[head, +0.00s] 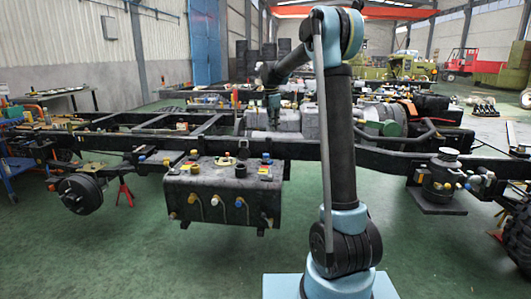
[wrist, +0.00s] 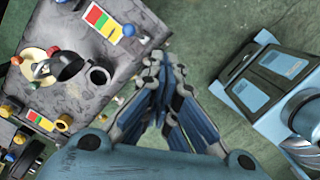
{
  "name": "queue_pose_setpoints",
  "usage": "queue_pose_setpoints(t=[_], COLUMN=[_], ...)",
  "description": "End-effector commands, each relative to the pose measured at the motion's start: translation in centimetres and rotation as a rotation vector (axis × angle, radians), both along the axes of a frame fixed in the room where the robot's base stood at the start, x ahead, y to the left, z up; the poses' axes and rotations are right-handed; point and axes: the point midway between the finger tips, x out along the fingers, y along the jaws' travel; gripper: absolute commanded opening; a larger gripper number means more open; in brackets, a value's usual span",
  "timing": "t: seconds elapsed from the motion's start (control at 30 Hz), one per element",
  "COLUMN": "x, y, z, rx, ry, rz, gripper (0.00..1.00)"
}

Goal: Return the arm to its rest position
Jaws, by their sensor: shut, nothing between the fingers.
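My arm rises from its base in the head view, bends at a high elbow, and its far end hangs down above the chassis frame (head: 225,146). My gripper (head: 273,112) is small and dark there, with fine detail lost. In the wrist view my gripper (wrist: 162,58) shows its fingers drawn together at the tips, with nothing between them. The fingers are over green floor, beside the edge of a grey tank (wrist: 85,105).
The dark tank (head: 212,190) hangs on the near side of the frame, with coloured caps and fittings on top. A valve unit (head: 440,180) sits at the right. A red stand (head: 124,193) is at the left. Green floor (head: 120,255) in front is clear.

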Motion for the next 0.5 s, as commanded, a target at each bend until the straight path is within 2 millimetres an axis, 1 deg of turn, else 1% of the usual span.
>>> queue_pose_setpoints(t=[0.03,0.2,0.37,0.5], x=[-1.5,-6.0,-10.4,-14.4], y=[-0.9,-3.3,-5.4,-7.0], z=[0.5,1.5,2.0,2.0], rx=[0.006,0.026,0.046,0.066], ry=[-0.009,-0.036,-0.061,-0.080], rz=[-0.049,-0.224,-0.387,-0.530], gripper=[0.00,0.00,0.00,0.00])
